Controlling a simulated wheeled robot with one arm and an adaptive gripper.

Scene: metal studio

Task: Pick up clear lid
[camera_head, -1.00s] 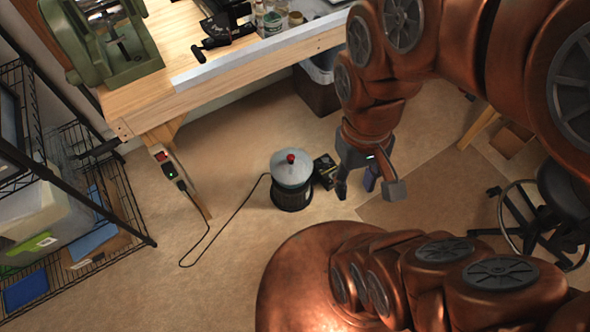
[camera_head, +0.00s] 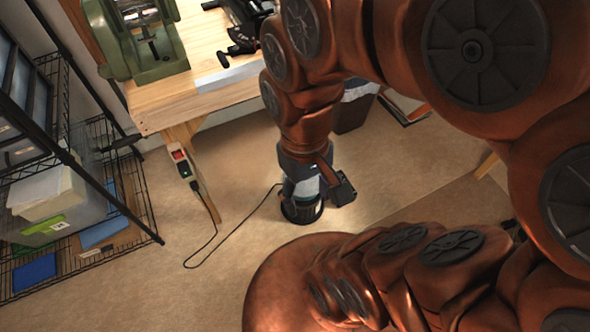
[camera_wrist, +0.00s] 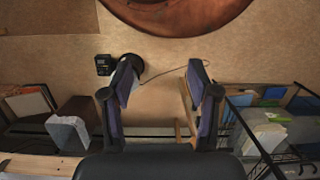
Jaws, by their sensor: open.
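A round canister with a dark base (camera_head: 302,213) stands on the floor, and my gripper covers much of its upper part in the head view. A pale patch of its top shows beside the gripper; the red knob is hidden. I cannot make out the lid's edge. My gripper (camera_wrist: 160,88) is open with nothing between its fingers in the wrist view. In the head view it overlaps the canister's top; I cannot tell whether they touch. In the wrist view the canister (camera_wrist: 135,62) is partly hidden behind the left finger.
A wooden workbench (camera_head: 200,98) with a green machine (camera_head: 150,45) stands behind. A wire shelf (camera_head: 140,195) with a plastic bin (camera_head: 65,205) is at left. A black cord runs from the canister to a power box (camera_head: 182,162). A small dark box (camera_wrist: 103,65) sits beside the canister.

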